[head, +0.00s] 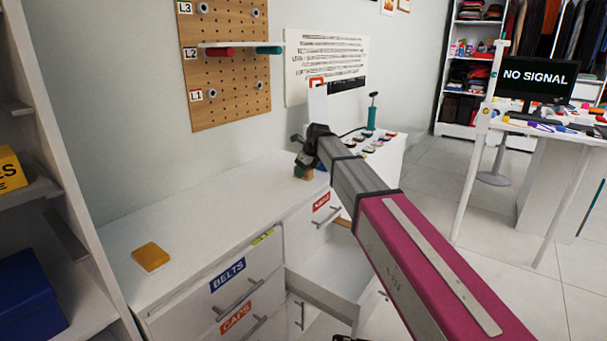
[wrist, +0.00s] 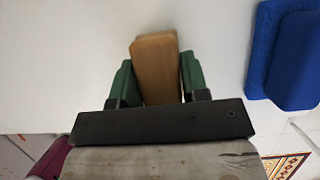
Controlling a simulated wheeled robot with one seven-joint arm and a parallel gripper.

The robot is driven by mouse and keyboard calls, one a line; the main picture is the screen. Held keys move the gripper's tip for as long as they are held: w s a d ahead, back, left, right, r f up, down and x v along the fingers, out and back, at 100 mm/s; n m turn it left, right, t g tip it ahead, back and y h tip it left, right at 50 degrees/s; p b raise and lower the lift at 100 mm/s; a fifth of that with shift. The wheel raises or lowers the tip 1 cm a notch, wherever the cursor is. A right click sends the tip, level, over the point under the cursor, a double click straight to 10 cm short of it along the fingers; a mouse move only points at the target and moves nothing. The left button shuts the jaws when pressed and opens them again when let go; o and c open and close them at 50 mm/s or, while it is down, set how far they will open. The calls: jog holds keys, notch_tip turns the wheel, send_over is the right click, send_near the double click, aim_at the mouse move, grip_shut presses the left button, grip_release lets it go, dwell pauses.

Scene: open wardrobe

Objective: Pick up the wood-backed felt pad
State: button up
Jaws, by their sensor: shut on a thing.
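My gripper (wrist: 157,80) has green fingers and is shut on a tan wooden piece, the wood-backed felt pad (wrist: 156,62). Its wooden side shows between the fingers in the wrist view; no felt face can be made out. In the head view my gripper (head: 304,163) is at the far end of the white cabinet top, with a bit of brown wood (head: 302,173) at its fingers. I cannot tell whether the pad touches the surface.
A blue padded thing (wrist: 290,55) lies right of my gripper in the wrist view. An orange-yellow pad (head: 150,257) lies on the near cabinet top (head: 205,215). A drawer (head: 325,290) stands open at the front. A pegboard (head: 225,60) hangs behind.

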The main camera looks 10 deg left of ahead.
jog(key=shift+r, duration=0.55)
jog(key=r, duration=0.2)
jog(key=s+r, duration=0.1)
jog(key=shift+a+r, duration=0.35)
jog(key=s+a+r, duration=0.6)
jog(key=s, duration=0.2)
jog(key=shift+a, duration=0.35)
jog(key=shift+r, duration=0.1)
